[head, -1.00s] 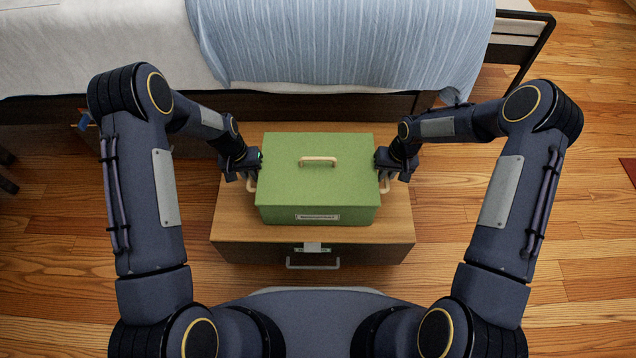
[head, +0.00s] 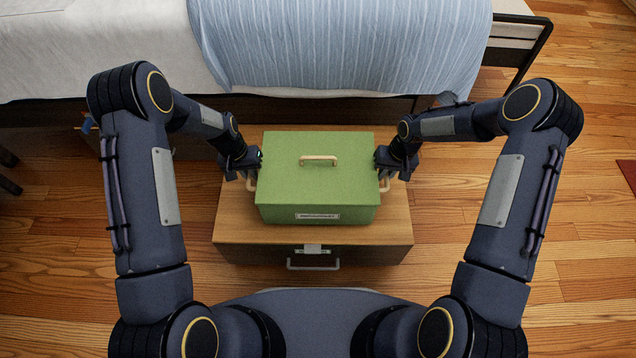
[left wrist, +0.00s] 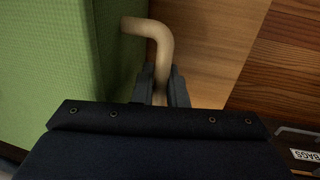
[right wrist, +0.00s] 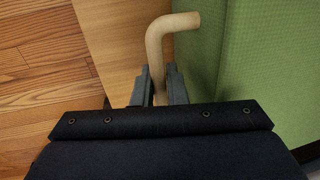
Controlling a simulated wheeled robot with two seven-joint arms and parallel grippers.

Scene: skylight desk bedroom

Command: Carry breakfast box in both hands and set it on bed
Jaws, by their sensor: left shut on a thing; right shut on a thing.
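The green breakfast box (head: 315,195), with a lid handle (head: 318,160) and a front label, is level over the wooden drawer chest (head: 232,222) in the head view. My left gripper (head: 250,176) is shut on its left side handle, a tan bent bar that shows in the left wrist view (left wrist: 158,42). My right gripper (head: 383,176) is shut on the right side handle, which shows in the right wrist view (right wrist: 164,40). Any gap under the box is hidden. The bed (head: 110,50) with a blue striped blanket (head: 345,45) is beyond the chest.
The bed's near edge runs just behind the chest. The white sheet left of the blanket is largely clear. Wooden floor (head: 500,260) is open to the right. A drawer handle (head: 313,266) sticks out from the chest front towards me.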

